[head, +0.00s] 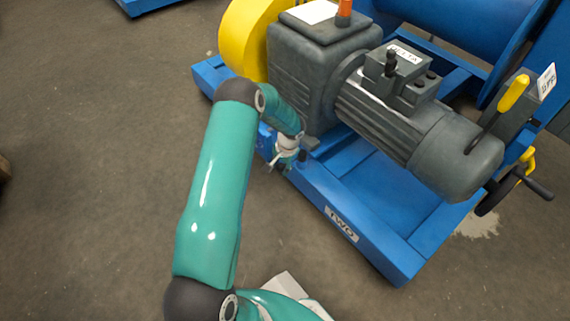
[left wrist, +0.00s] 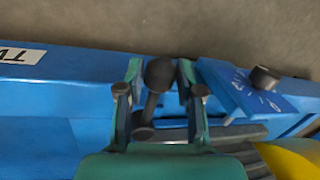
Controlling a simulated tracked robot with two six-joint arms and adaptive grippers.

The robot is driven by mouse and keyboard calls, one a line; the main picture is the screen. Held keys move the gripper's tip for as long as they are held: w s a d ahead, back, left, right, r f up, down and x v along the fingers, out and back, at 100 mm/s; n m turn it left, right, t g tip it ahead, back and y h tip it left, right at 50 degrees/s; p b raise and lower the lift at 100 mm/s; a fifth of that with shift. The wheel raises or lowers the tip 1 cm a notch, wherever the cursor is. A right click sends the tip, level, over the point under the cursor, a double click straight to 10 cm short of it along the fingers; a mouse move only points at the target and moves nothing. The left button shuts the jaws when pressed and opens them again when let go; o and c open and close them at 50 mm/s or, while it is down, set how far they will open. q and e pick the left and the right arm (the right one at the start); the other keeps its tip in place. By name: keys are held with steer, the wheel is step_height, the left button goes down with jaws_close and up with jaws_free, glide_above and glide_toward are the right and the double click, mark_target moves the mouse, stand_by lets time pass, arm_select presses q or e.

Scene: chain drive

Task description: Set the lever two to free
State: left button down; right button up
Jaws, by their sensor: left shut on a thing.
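The lever (left wrist: 158,76) is a short dark stalk with a round black knob, on the blue frame (left wrist: 70,95) by a plate reading TWO (left wrist: 22,56). In the left wrist view it stands between the two teal fingers of my left gripper (left wrist: 160,92), which is shut on it. In the head view my left gripper (head: 283,160) is at the frame's near left edge, and its fingers and the lever there are too small to make out. The TWO plate also shows in the head view (head: 341,224). My right gripper is out of view.
A blue marked plate with a black knob (left wrist: 264,78) sits right of the lever. The grey motor (head: 410,130) carries another black-knobbed lever (head: 390,64). A yellow-handled lever (head: 513,93) and a handwheel (head: 500,190) are at right. Floor in front is clear.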

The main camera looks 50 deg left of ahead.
arm_select(q)
steer(key=shift+w+d, duration=0.25)
steer(key=shift+w, duration=0.1)
steer(key=c, duration=0.7)
jaws_free()
steer(key=shift+c, duration=0.2)
steer(key=shift+s+r, duration=0.1)
step_height(320, 180, up, 12)
steer(key=d, duration=0.2)
steer(key=shift+w+f, duration=0.25)
steer(key=shift+d, duration=0.1)
